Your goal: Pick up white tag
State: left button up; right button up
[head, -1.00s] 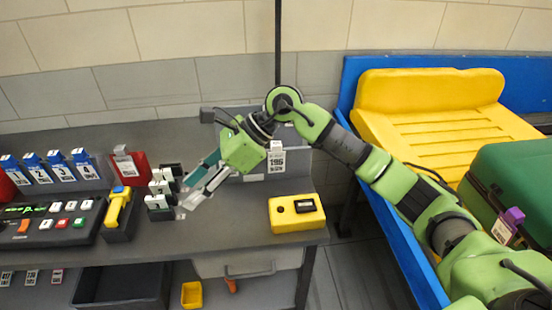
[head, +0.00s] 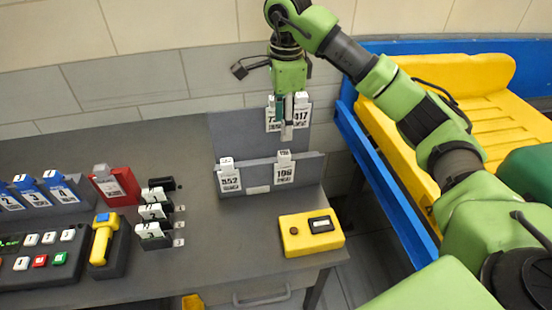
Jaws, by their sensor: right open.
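Several white tags with printed numbers hang on a grey two-tier rack (head: 305,172) at the back of the table. In the front row are the white tag 552 (head: 230,180) and the white tag 108 (head: 285,173). In the back row, the white tag 417 (head: 301,113) and another tag (head: 271,124) starting with 7 are partly covered by my right gripper. My right gripper (head: 287,132) points down in front of this back row, with its fingers open; I cannot tell whether they touch a tag. My left gripper is not in view.
Small black holders with white tops (head: 152,213) stand left of the rack. A yellow box (head: 311,234) sits at the table's right front. A yellow scanner-like tool (head: 102,240), a red holder (head: 116,185) and blue tags (head: 60,187) are further left. A blue-edged conveyor with yellow trays (head: 480,80) lies right.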

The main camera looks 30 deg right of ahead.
jog(key=p, duration=0.1)
send_over(284, 153)
jog(key=f, duration=0.3)
jog(key=s+f, duration=0.1)
jog(key=f, duration=0.1)
jog(key=shift+a+f, duration=0.1)
jog(key=shift+f, duration=0.15)
jog(key=shift+w+f, duration=0.2)
jog(key=shift+f, duration=0.35)
jog(key=shift+w+f, duration=0.2)
jog(key=shift+f, duration=0.35)
jog(key=shift+f+p, duration=0.25)
jog(key=shift+p, duration=0.05)
jog(key=shift+f+p, duration=0.7)
jog(key=shift+f, duration=0.05)
jog(key=f, duration=0.2)
jog(key=f+p, duration=0.1)
jog(key=shift+w+d+f, duration=0.15)
jog(key=shift+w+d, duration=0.05)
jog(key=shift+w, duration=0.05)
jog(key=shift+f, duration=0.1)
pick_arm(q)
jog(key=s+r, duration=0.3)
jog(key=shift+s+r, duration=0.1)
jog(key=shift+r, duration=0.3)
pick_arm(e)
grip_shut()
